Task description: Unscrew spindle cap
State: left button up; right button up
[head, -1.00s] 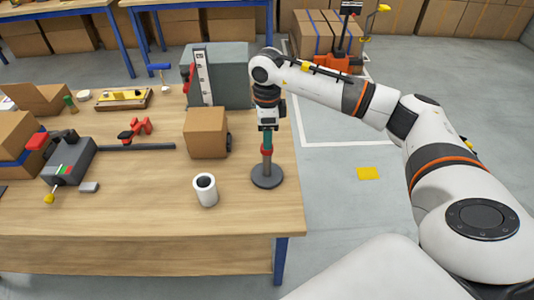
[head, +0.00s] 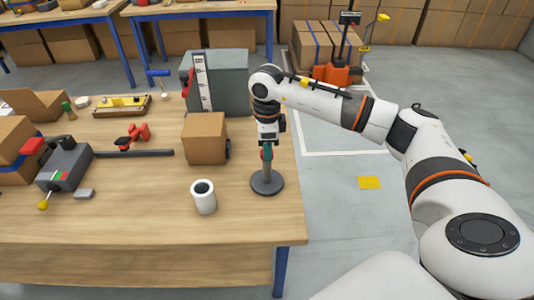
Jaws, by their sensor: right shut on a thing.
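The spindle stands upright on a round dark grey base (head: 267,184) near the table's right edge. A short grey post rises from the base. A small teal and red part (head: 266,153), which looks like the cap, sits at the top of the post. My right gripper (head: 267,150) points straight down over it and is shut around its upper part. The fingers hide much of the cap, and I cannot see its thread. My left gripper is not in view.
A white hollow cylinder (head: 203,197) stands left of the base. A cardboard box (head: 205,138) and a large grey case (head: 222,85) stand behind it. A grey device (head: 64,165) and a dark bar (head: 135,154) lie further left. The table's front middle is clear.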

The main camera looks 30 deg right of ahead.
jog(key=n+b, duration=0.1)
jog(key=n, duration=0.1)
jog(key=shift+f+n, duration=0.2)
jog(key=shift+n, duration=0.2)
jog(key=n+b, duration=0.1)
jog(key=n, duration=0.3)
jog(key=shift+n+b, duration=0.3)
jog(key=shift+b, duration=0.1)
jog(key=shift+r+n, duration=0.2)
jog(key=shift+n, duration=0.8)
jog(key=n+b, duration=0.1)
jog(key=n, duration=0.1)
jog(key=shift+f+n, duration=0.15)
jog(key=shift+n, duration=0.15)
jog(key=n+b, duration=0.1)
jog(key=n, duration=0.2)
jog(key=n+b, duration=0.1)
jog(key=n, duration=0.3)
jog(key=shift+n, duration=0.3)
